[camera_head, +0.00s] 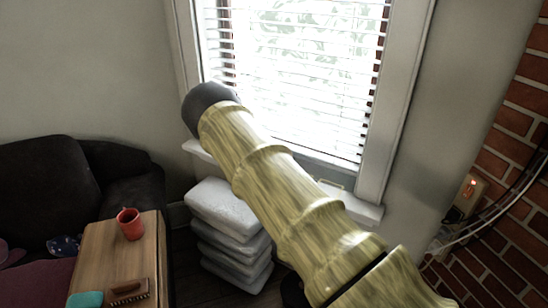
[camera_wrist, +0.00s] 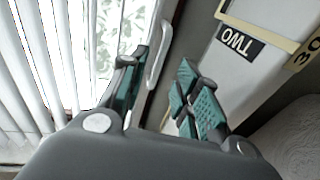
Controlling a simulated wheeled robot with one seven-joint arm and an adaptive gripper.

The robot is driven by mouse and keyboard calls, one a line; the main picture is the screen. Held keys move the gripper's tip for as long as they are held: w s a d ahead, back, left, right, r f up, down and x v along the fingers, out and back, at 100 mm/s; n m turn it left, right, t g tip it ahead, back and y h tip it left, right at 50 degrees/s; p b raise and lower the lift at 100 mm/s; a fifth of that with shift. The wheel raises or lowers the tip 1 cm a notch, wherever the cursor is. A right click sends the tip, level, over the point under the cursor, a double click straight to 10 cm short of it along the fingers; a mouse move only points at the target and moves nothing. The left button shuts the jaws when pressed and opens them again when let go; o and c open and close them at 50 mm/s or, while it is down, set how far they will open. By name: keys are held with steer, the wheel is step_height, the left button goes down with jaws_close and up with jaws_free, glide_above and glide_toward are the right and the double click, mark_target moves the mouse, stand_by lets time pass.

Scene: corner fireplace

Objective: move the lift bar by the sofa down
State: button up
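In the wrist view, a pale bar handle (camera_wrist: 158,55) stands out from the dark rail beside the window blinds; I take it to be the lift bar. My gripper (camera_wrist: 158,66) is open, with teal-padded fingers spread. The bar shows between the two fingertips, nearer the left finger. I see no finger closed on it, and cannot tell how deep it sits between them. In the head view, a small cream handle (camera_head: 331,184) shows at the window's lower edge, partly behind my arm.
A stack of white wrapped bundles (camera_head: 227,213) stands below the window. A dark sofa (camera_head: 48,180) and a wooden table (camera_head: 112,255) with a red mug (camera_head: 130,224) are at left. A brick wall (camera_head: 515,120) is at right.

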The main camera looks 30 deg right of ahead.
steer(key=shift+v, duration=2.5)
